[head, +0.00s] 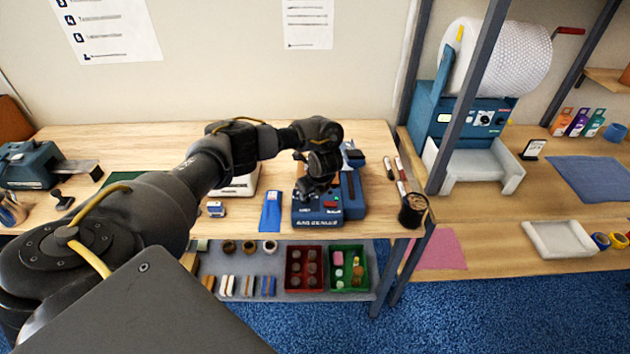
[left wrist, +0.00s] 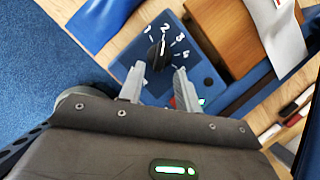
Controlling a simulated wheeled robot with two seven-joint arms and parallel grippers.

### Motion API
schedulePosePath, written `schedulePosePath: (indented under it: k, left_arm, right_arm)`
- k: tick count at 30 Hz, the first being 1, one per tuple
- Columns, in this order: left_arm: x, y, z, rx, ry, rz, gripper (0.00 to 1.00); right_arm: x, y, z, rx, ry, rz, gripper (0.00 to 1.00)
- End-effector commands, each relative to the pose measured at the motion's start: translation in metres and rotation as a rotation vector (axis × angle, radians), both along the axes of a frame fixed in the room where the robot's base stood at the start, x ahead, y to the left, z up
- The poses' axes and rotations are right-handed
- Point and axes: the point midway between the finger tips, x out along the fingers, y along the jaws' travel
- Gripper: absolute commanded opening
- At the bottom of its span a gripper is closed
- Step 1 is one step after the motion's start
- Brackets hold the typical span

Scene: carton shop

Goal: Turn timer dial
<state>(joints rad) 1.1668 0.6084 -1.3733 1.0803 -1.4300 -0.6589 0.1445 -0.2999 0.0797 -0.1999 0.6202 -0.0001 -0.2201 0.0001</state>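The timer dial (left wrist: 158,57) is a black knob on the blue front panel of a machine, with white numbers around it, in the left wrist view. The blue machine (head: 352,195) stands on the wooden bench in the head view, where my arm hides the dial. My left gripper (left wrist: 155,80) is open, its two grey fingers apart and pointing at the dial, one towards each side of it. I cannot tell whether they touch it. In the head view the left gripper (head: 315,190) is over the machine's front. My right gripper is not in view.
A blue flat item (head: 270,211) lies left of the machine. Red (head: 290,286) and green (head: 334,287) trays sit on the shelf below. A bubble-wrap roll machine (head: 470,115) stands on the right bench.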

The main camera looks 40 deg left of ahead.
Motion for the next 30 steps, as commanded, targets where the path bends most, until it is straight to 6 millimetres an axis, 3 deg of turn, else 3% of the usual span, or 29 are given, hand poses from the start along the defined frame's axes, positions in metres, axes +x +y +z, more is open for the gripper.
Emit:
schedulePosePath:
  k: [3,15,30]
  left_arm:
    - [0.0,-0.007,0.022,0.002,-0.005,-0.006,0.34]
    - [-0.007,-0.025,0.068,0.002,-0.001,-0.001,0.34]
    - [-0.01,-0.029,0.076,0.002,0.002,0.003,0.34]
  right_arm:
    - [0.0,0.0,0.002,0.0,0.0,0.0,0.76]
    - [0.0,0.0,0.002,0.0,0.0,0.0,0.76]
    - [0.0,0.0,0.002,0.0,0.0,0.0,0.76]
